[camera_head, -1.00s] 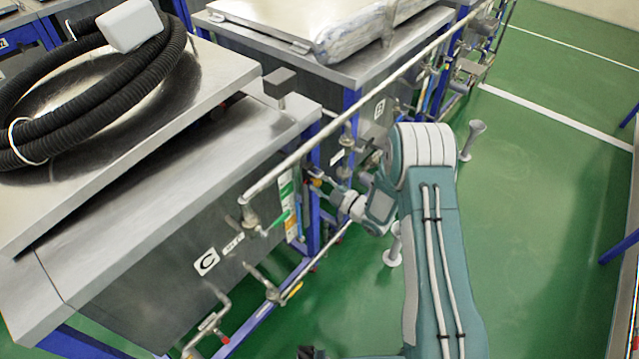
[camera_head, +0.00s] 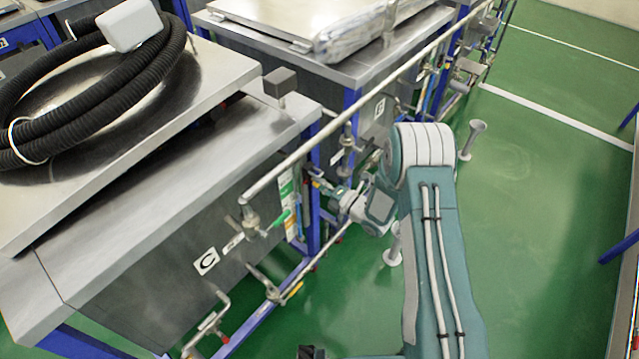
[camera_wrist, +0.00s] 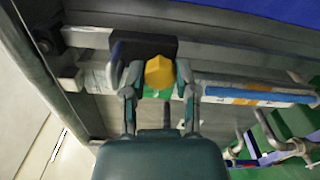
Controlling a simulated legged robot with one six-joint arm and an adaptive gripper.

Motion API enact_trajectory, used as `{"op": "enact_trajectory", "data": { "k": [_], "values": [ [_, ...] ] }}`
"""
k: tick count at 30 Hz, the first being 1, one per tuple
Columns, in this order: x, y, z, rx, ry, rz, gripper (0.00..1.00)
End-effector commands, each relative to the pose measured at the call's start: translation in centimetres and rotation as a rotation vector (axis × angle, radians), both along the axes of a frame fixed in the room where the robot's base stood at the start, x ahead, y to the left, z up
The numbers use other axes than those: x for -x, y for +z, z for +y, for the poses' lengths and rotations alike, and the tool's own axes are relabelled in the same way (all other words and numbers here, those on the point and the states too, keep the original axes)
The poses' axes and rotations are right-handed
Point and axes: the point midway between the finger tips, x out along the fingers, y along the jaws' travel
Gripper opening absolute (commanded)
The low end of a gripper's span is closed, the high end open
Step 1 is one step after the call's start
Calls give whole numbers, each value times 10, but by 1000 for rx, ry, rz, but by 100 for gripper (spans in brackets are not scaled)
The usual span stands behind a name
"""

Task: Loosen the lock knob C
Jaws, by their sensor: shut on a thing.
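The yellow lock knob (camera_wrist: 159,72) sits in the upper middle of the wrist view, in front of a dark bracket (camera_wrist: 140,47). My gripper (camera_wrist: 160,88) has one finger on each side of the knob and is shut on it. In the head view my gripper (camera_head: 318,182) is small, beside the front right corner of the tank labelled C (camera_head: 206,261). The knob is too small to make out clearly there.
A long metal pipe (camera_head: 330,128) runs along the tank fronts above my gripper. A blue-and-white striped strip (camera_wrist: 250,95) lies right of the knob. Pipes and valves (camera_head: 290,291) stand low before tank C. Green floor (camera_head: 545,230) is open at right.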

Motion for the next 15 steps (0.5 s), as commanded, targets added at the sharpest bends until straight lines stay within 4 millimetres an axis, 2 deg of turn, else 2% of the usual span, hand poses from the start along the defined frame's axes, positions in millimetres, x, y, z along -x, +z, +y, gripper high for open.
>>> {"op": "enact_trajectory", "data": {
  "k": [15],
  "values": [
    [3,-2,2,194,10,-245,0]
  ]
}}
